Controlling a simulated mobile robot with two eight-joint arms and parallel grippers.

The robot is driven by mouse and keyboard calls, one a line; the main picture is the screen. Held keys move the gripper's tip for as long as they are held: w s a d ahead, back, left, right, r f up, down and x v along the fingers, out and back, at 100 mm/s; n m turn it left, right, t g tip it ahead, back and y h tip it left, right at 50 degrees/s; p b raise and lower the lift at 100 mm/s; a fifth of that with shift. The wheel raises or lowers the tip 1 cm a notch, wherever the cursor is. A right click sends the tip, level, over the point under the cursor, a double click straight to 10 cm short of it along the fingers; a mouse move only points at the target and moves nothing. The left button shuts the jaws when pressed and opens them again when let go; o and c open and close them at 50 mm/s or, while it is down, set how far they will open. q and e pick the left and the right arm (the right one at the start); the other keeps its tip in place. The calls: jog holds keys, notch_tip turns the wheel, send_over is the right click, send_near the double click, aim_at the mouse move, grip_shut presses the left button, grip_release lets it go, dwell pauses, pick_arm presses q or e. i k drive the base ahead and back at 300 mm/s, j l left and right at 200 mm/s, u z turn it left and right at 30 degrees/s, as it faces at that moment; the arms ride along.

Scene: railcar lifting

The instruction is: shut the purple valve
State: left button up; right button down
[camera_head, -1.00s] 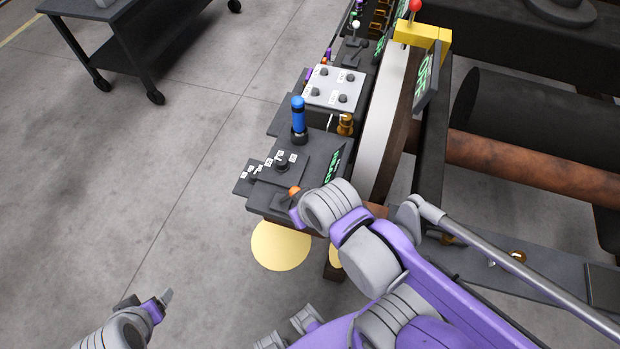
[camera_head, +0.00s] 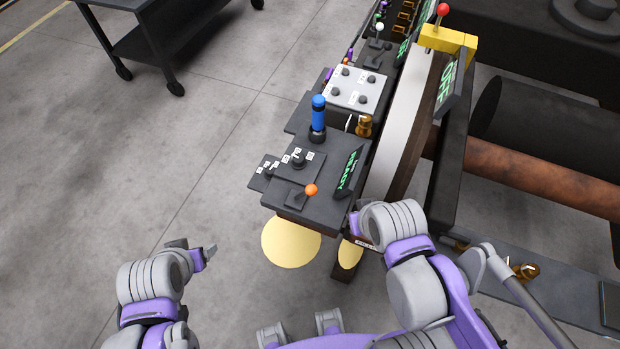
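Small purple parts show on the far side of the control bench, one (camera_head: 329,75) beside the white button panel and another (camera_head: 350,54) just beyond it. They are too small to tell which is the valve or how its handle is set. My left gripper (camera_head: 197,248) is at the lower left, over the floor and short of the bench. Its two fingers look spread and empty. My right arm's wrist is at the near right corner of the bench. The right gripper's fingers are hidden behind the wrist.
The bench carries an orange-knobbed lever (camera_head: 311,190), a blue handle (camera_head: 318,114), a brass fitting (camera_head: 364,126) and a white button panel (camera_head: 357,90). A yellow block with a red-knobbed lever (camera_head: 443,10) stands right. A dark cart (camera_head: 165,40) is upper left. Floor left is clear.

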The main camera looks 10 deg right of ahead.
aim_at(327, 79)
jog(key=i+j+u, duration=0.15)
jog(key=j, duration=0.25)
jog(key=i+j+u, duration=0.1)
jog(key=j, duration=0.3)
jog(key=i+j+u, duration=0.15)
jog(key=i+j, duration=0.15)
jog(key=i+j+u, duration=0.15)
jog(key=j, duration=0.25)
jog(key=i+j, duration=0.2)
jog(key=i, duration=0.3)
jog(key=i+j+u, duration=0.15)
jog(key=i, duration=0.3)
jog(key=i+j, duration=0.25)
jog(key=i, duration=0.25)
jog(key=i+l+z, duration=0.15)
jog(key=i+z, duration=0.55)
jog(key=z, duration=0.15)
jog(key=i+j+z, duration=0.1)
jog(key=i+z, duration=0.3)
jog(key=i+l+z, duration=0.3)
jog(key=i+l, duration=0.2)
jog(key=i, duration=0.2)
jog(key=i+l+z, duration=0.15)
jog(key=i, duration=0.2)
jog(key=i+l+z, duration=0.2)
jog(key=l, duration=0.2)
jog(key=i+l+z, duration=0.15)
jog(key=l, duration=0.2)
